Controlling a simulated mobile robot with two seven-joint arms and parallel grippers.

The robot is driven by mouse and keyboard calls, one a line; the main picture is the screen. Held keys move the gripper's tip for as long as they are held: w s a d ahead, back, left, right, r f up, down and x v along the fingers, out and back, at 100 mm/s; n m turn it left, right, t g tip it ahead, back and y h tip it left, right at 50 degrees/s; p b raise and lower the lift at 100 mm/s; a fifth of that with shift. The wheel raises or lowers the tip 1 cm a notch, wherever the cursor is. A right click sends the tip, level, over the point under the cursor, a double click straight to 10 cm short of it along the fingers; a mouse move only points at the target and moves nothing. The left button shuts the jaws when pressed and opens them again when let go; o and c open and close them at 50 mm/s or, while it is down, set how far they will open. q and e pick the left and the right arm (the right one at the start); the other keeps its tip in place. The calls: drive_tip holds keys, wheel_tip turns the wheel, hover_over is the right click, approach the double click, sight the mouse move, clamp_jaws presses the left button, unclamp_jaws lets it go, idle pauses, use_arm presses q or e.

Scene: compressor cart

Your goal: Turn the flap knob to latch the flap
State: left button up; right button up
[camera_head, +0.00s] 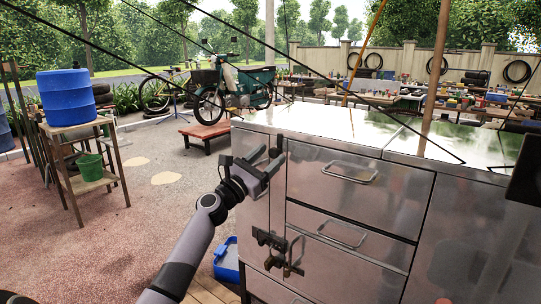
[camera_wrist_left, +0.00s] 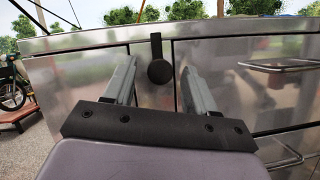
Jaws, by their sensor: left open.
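The flap knob (camera_wrist_left: 159,72) is a dark round knob on a short dark bar (camera_wrist_left: 156,44) at the top of the metal cabinet front. In the wrist view it lies between the two fingers of my left gripper (camera_wrist_left: 160,76), with a visible gap on both sides. In the head view my left gripper (camera_head: 265,162) is open at the cabinet's upper left front corner and largely hides the knob. I cannot tell how far the fingertips are from the panel. My right gripper is not in view.
The metal cabinet (camera_head: 342,125) has drawers with bar handles (camera_head: 350,172) right of my left gripper. Dark latch hardware (camera_head: 268,240) sticks out lower on its front. A blue bin (camera_head: 227,262) stands on the ground. A wooden stand with a blue barrel (camera_head: 66,97) is at left.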

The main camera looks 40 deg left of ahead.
use_arm(q)
drive_tip(key=shift+w+r, duration=0.2)
drive_tip(key=shift+w, duration=0.3)
clamp_jaws()
